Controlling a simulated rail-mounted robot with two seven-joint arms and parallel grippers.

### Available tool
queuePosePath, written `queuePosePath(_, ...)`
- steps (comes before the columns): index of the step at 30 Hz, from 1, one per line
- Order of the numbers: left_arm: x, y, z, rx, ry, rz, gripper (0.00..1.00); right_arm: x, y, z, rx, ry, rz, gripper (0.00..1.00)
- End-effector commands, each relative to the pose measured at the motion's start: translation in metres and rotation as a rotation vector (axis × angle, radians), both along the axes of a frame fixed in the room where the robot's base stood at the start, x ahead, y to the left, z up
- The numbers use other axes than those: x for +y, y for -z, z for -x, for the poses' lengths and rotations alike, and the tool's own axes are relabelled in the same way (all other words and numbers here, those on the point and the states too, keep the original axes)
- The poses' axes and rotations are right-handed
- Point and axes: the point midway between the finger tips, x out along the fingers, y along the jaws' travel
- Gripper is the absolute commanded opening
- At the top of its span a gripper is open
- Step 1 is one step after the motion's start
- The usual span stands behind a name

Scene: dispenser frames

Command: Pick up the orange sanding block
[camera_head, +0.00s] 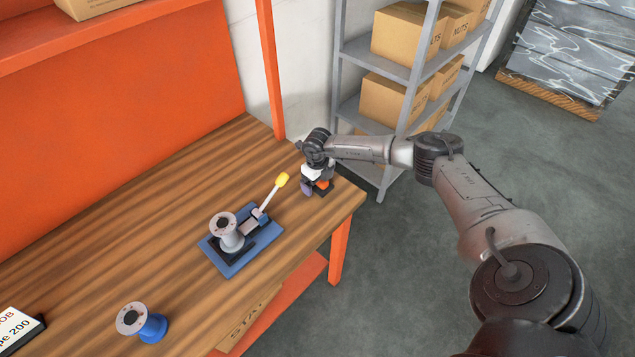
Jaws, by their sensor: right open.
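The orange sanding block (322,184) is a small orange piece near the far right corner of the wooden bench (150,215), with something dark beneath it. My right gripper (316,184) is right at the block, reaching down over it from above. It is open, and its fingers partly hide the block. I cannot tell whether a finger touches it. My left gripper is not in view.
A blue base (219,262) with a grey spool (228,238) and a yellow-tipped lever (281,180) stands left of the gripper. A blue-bottomed spool (152,328) and a sign (14,328) are nearer. A grey shelf (380,62) with boxes stands behind.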

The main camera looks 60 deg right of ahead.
Motion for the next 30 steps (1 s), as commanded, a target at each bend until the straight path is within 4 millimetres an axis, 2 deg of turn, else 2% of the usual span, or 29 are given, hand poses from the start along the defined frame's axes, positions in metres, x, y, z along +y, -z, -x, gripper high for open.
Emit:
queuePosePath(3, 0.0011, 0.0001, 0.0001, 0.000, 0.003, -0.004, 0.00, 0.0000, -0.0001, 0.0000, 0.000, 0.000, 0.000, 0.92)
queuePosePath(20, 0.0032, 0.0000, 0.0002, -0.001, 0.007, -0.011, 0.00, 0.0000, -0.0006, -0.0001, 0.000, 0.000, 0.000, 0.38)
queuePosePath(30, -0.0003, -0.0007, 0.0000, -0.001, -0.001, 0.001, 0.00, -0.0003, -0.0042, -0.0004, -0.002, 0.000, 0.000, 0.36)
